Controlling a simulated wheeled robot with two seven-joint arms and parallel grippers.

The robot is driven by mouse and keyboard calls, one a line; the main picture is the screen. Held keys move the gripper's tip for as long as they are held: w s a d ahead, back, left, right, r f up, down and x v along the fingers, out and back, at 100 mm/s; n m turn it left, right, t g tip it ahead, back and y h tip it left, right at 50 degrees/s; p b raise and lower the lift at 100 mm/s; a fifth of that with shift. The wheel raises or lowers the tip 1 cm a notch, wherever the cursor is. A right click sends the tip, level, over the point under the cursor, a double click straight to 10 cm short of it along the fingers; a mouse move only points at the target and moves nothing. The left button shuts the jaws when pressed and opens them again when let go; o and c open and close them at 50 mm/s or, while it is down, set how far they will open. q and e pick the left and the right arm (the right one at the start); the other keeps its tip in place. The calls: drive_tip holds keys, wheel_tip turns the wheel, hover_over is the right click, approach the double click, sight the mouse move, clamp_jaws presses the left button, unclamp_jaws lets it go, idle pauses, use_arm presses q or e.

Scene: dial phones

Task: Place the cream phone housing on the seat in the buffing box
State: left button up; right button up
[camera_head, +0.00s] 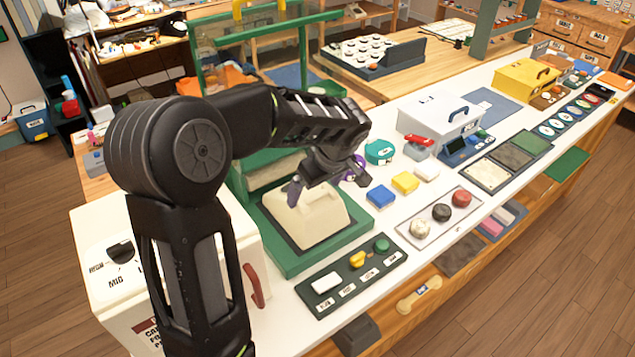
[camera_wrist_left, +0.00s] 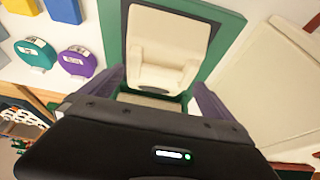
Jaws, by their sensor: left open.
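The cream phone housing (camera_head: 312,222) rests on the dark seat (camera_head: 274,229) inside the green-rimmed base of the buffing box (camera_head: 290,262). It looks roughly level, but its back part is hidden by my left arm. My left gripper (camera_head: 322,182) is open above the back of the housing. In the left wrist view the housing (camera_wrist_left: 166,48) lies beyond the gripper (camera_wrist_left: 158,88), with one purple finger towards each side. I cannot tell whether the fingers touch it. My right gripper is out of view.
A dark tray with small parts (camera_head: 352,275) lies in front of the box. A white machine with a red handle (camera_head: 255,285) stands at the left. Blue and yellow blocks (camera_head: 381,196) and a tray of round knobs (camera_head: 440,217) are to the right.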

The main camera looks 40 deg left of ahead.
use_arm(q)
drive_tip(key=shift+r, duration=0.2)
drive_tip(key=shift+d+r, duration=0.15)
drive_tip(key=shift+r, duration=0.1)
drive_tip(key=b+v, duration=0.1)
drive_tip(key=v, duration=1)
drive_tip(key=shift+s+d, duration=0.1)
drive_tip(key=shift+d, duration=0.05)
